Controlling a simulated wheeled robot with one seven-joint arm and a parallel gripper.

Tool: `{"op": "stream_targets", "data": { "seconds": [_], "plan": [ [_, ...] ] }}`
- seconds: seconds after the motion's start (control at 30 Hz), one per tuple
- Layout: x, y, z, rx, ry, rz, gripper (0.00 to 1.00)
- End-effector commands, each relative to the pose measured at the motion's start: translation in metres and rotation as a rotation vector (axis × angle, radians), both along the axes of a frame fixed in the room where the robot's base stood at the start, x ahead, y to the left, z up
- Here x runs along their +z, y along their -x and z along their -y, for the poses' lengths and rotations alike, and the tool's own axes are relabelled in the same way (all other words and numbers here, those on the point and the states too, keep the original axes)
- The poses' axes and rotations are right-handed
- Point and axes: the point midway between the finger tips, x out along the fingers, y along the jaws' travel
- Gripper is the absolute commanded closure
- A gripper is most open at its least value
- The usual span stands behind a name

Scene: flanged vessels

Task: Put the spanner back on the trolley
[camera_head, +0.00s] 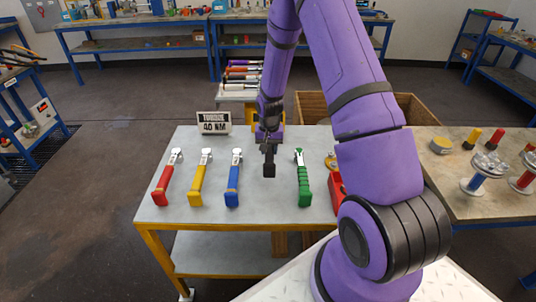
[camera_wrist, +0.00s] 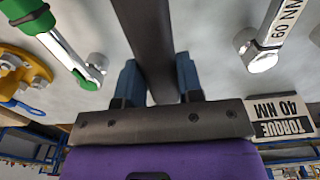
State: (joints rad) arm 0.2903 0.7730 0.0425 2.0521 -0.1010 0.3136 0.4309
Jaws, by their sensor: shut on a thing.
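My gripper (camera_head: 268,143) is over the grey-topped trolley (camera_head: 180,215), in the gap between the blue-handled and green-handled wrenches. It is shut on a dark bar, which I take to be the spanner (camera_head: 269,170). In the wrist view the dark spanner (camera_wrist: 148,35) runs up between the two blue fingers (camera_wrist: 158,85), and its far end is out of frame. In the head view only its dark blocky end shows clearly below the gripper. I cannot tell whether it touches the trolley top.
Red (camera_head: 164,182), yellow (camera_head: 199,180), blue (camera_head: 234,180) and green (camera_head: 303,180) wrenches lie in a row on the trolley. A "TORQUE 40 NM" sign (camera_head: 214,123) stands at the back left. A red object (camera_head: 336,190) is at right. A flanged-vessel bench (camera_head: 465,205) stands further right.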

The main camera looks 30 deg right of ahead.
Motion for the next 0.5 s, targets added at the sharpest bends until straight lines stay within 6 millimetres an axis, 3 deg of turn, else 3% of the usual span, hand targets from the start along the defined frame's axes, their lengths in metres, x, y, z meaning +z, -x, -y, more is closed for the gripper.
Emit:
{"op": "stream_targets", "data": {
  "seconds": [0.27,0.5],
  "plan": [
    [-0.006,-0.013,0.004,0.0,-0.001,-0.001,0.94],
    [-0.034,-0.012,0.003,0.001,-0.001,-0.003,0.94]
  ]
}}
